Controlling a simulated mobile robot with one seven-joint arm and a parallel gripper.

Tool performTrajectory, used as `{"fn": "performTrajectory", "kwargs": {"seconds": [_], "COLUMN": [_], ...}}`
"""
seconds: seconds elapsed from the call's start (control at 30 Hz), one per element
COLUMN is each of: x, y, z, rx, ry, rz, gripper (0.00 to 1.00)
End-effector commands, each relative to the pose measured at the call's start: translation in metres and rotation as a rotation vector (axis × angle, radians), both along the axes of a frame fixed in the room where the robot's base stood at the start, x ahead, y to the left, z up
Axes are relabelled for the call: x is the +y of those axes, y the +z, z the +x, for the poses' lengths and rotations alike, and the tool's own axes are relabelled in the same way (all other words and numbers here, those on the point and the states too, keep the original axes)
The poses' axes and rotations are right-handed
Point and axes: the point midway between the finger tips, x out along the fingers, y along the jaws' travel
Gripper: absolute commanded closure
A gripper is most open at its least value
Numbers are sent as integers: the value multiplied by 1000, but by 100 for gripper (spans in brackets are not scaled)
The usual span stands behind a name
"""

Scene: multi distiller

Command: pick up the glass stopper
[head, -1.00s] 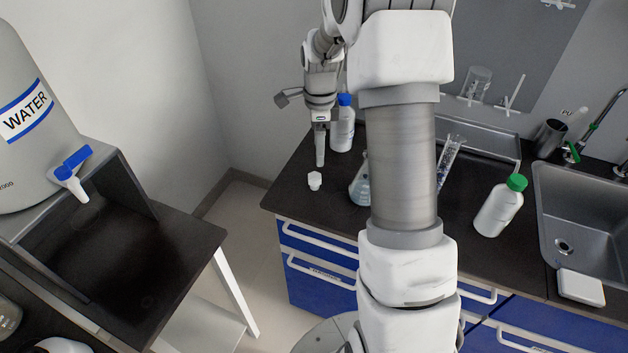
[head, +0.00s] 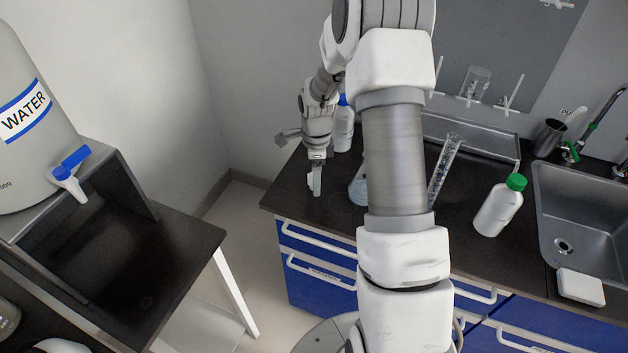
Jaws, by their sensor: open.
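The glass stopper is the small white piece (head: 310,181) on the dark bench top near its left end. Only a sliver of it shows, as my gripper covers most of it. My gripper (head: 316,191) points down at the stopper, with its fingers low over the bench. The jaws are open. I cannot tell whether the stopper lies between the fingers or just behind them.
A blue-capped bottle (head: 343,130) stands behind my gripper. A flask (head: 358,189) with bluish liquid stands to the right, partly hidden by my arm. Farther right are a tall cylinder (head: 443,172), a green-capped bottle (head: 500,208) and the sink (head: 590,210).

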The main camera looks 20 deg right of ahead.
Motion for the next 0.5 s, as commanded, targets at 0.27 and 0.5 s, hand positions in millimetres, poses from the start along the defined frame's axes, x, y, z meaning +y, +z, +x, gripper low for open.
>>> {"fn": "performTrajectory", "kwargs": {"seconds": [0.27,0.5], "x": [0,0], "y": [0,0], "z": [0,0], "rx": [0,0], "ry": [0,0], "rz": [0,0], "gripper": [64,100]}}
